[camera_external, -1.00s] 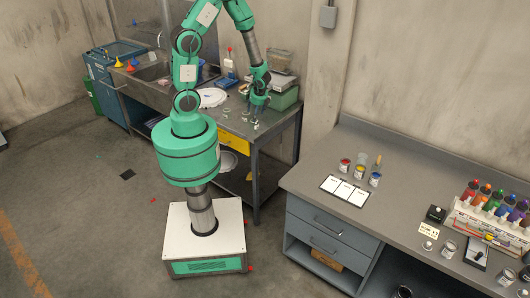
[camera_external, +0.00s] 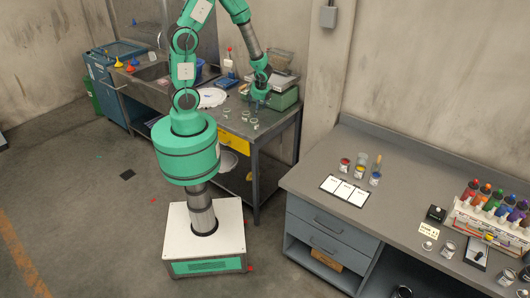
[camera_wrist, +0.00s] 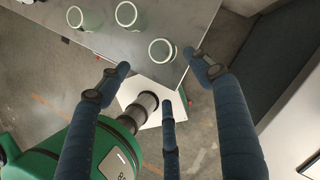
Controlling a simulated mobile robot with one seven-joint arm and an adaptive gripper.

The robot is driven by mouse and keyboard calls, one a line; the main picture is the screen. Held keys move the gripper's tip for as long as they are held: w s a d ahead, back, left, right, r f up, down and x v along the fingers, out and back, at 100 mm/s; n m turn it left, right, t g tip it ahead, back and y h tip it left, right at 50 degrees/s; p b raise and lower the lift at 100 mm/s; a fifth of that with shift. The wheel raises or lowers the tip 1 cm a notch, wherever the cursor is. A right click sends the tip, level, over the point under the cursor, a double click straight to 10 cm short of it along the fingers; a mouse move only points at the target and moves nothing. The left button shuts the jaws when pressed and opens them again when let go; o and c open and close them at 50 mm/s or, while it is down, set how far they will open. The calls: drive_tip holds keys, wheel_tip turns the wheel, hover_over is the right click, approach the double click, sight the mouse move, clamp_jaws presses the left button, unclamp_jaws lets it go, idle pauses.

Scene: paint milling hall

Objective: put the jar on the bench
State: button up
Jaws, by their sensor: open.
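My gripper (camera_external: 258,104) is open and empty above this table, behind and above the right jar. I cannot tell which jar is meant.
The grey bench (camera_external: 310,158) at right holds paint jars, a white card sheet (camera_external: 345,190) and a rack of coloured bottles (camera_external: 488,208). Its front left top has free room. A green scale (camera_external: 285,97) stands behind my gripper. Floor separates the two tables.

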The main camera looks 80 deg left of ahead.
idle(0.3)
drive_tip(key=d+r+n+t, duration=0.1)
drive_tip(key=d+r+n, duration=0.2)
drive_tip(key=r, duration=0.4)
drive_tip(key=w+d+r+n+t, duration=0.1)
drive_tip(key=d+r+n, duration=0.15)
drive_tip(key=r, duration=0.45)
drive_tip(key=d+r+n+t, duration=0.1)
drive_tip(key=d+r+n, duration=0.15)
drive_tip(key=r, duration=0.45)
drive_tip(key=s+d+r+n+t+h, duration=0.2)
drive_tip(key=s+d+r+n, duration=0.1)
drive_tip(key=d+r, duration=0.4)
drive_tip(key=s+d+r+n+t+h, duration=0.1)
drive_tip(key=s+d+r+n+h, duration=0.1)
drive_tip(key=s+d+r, duration=0.3)
wheel_tip(320, 180, up, 4)
drive_tip(key=d+n, duration=0.1)
drive_tip(key=d, duration=0.1)
drive_tip(key=shift+s+d+f+t, duration=0.15)
drive_tip(key=shift+d+f+t, duration=0.1)
drive_tip(key=shift+d+t, duration=0.15)
wheel_tip(320, 180, down, 15)
drive_tip(key=b, duration=1.4)
drive_tip(key=shift+r+b, duration=0.2)
drive_tip(key=shift+b, duration=0.1)
